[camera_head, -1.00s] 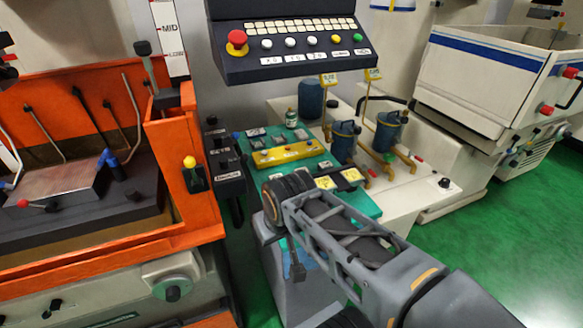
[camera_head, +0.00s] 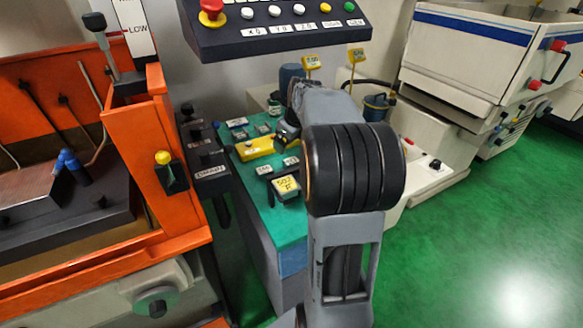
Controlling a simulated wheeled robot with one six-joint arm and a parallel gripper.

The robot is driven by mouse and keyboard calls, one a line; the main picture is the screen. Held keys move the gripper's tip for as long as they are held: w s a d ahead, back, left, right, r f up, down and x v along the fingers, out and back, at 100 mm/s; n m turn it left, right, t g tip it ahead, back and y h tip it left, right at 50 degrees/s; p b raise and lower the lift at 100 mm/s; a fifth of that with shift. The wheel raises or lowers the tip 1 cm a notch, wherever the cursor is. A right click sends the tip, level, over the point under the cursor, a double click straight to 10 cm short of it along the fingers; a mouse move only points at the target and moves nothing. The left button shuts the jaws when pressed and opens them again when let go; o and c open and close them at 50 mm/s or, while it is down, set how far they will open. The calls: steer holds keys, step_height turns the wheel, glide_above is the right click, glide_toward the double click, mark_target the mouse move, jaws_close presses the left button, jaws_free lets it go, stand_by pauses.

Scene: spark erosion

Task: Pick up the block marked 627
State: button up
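Several small dark blocks with pale labels lie on the teal tabletop (camera_head: 290,238); one small block (camera_head: 264,170) is near its left side. Their numbers are too small to read, so I cannot tell which is marked 627. A larger dark block with a yellow label (camera_head: 286,186) lies closer to me; its label looks like 502. A yellow bar (camera_head: 255,149) lies behind these. My gripper (camera_head: 287,133) appears as a dark shape above the table, at the bar's right end. My arm partly hides it, and its fingers cannot be made out.
An orange machine (camera_head: 140,140) stands at left, with a black control box (camera_head: 208,160) beside the table. A control panel with a red button (camera_head: 211,10) overhangs the back. Blue canisters (camera_head: 377,107) stand behind my arm. Green floor (camera_head: 480,240) is open at right.

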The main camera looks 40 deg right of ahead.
steer(key=w+d+f+m, duration=0.1)
steer(key=d+f+m, duration=0.1)
steer(key=d+m, duration=0.2)
glide_above(292, 160)
steer(key=s, duration=0.3)
steer(key=f, duration=0.6)
steer(key=shift+w+a+f, duration=0.2)
steer(key=shift+a+f, duration=0.15)
steer(key=shift+x, duration=3)
steer(key=shift+r, duration=0.1)
steer(key=c, duration=1.3)
